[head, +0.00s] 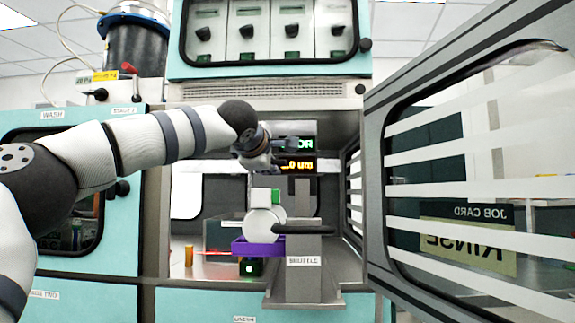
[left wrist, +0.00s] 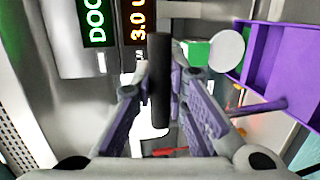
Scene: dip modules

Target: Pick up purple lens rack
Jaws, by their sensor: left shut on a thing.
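The purple lens rack (head: 258,248) sits low in the open machine bay, beside the shuttle block (head: 303,275). It carries a round white lens (head: 264,224), and a green piece (head: 275,196) shows above it. My left gripper (head: 288,153) is above the rack in the head view, apart from it. In the left wrist view my left gripper (left wrist: 161,85) is closed around a dark bar (left wrist: 160,80); I cannot tell what the bar belongs to. The purple rack (left wrist: 285,65) shows to the right there, outside the fingers. My right gripper is in no view.
A black bar (head: 303,229) crosses above the shuttle block. The large door (head: 470,180) stands open on the right. A small orange cylinder (head: 189,255) stands on the bay floor at left. A lit display (head: 297,165) is behind the gripper.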

